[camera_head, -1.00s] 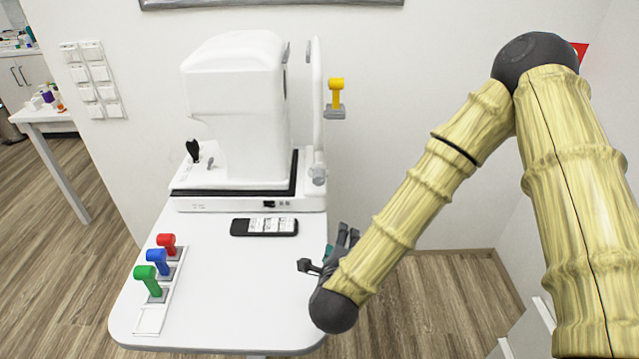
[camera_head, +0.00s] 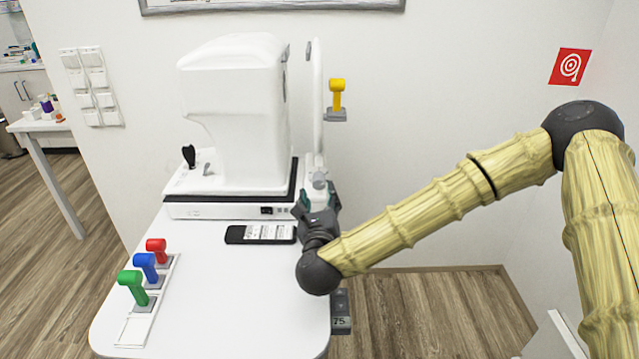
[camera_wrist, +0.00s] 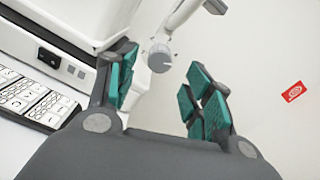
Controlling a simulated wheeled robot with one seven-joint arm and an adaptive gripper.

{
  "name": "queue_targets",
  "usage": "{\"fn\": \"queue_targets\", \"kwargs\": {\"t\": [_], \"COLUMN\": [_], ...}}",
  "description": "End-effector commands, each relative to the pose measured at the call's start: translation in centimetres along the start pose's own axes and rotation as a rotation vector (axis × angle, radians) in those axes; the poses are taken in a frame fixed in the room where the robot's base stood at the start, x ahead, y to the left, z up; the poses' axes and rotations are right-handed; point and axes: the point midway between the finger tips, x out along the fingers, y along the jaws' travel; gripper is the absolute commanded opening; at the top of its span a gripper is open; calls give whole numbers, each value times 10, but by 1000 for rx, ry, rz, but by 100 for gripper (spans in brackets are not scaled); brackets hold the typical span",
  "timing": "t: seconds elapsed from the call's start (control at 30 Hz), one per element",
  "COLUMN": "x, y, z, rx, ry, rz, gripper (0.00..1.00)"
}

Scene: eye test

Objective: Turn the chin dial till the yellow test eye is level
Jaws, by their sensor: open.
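The yellow test eye (camera_head: 337,93) stands upright on a grey bracket (camera_head: 336,115) to the right of the white eye-test machine (camera_head: 235,110). Whether it is exactly level I cannot tell. The chin dial (camera_head: 319,182), a pale round knob with a short mark, sits low on the machine's upright; it also shows in the wrist view (camera_wrist: 160,57). My gripper (camera_head: 317,198) is open and empty just in front of the dial. In the wrist view, the dial appears in the gap between my teal-padded fingers (camera_wrist: 163,70), apparently untouched.
Red (camera_head: 156,250), blue (camera_head: 147,266) and green (camera_head: 134,287) test eyes stand along the left of the white table (camera_head: 230,310). A red target sign (camera_head: 570,67) hangs on the right wall. The table's middle is clear.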

Motion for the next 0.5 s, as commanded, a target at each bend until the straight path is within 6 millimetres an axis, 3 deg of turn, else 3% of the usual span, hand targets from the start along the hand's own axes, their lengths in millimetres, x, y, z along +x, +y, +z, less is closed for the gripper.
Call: {"fn": "queue_targets", "kwargs": {"t": [0.3, 0.5], "x": [49, 64], "y": [0, 0], "z": [1, 0], "rx": [-2, -2], "ry": [-1, 0], "rz": [0, 1], "gripper": [51, 51]}}
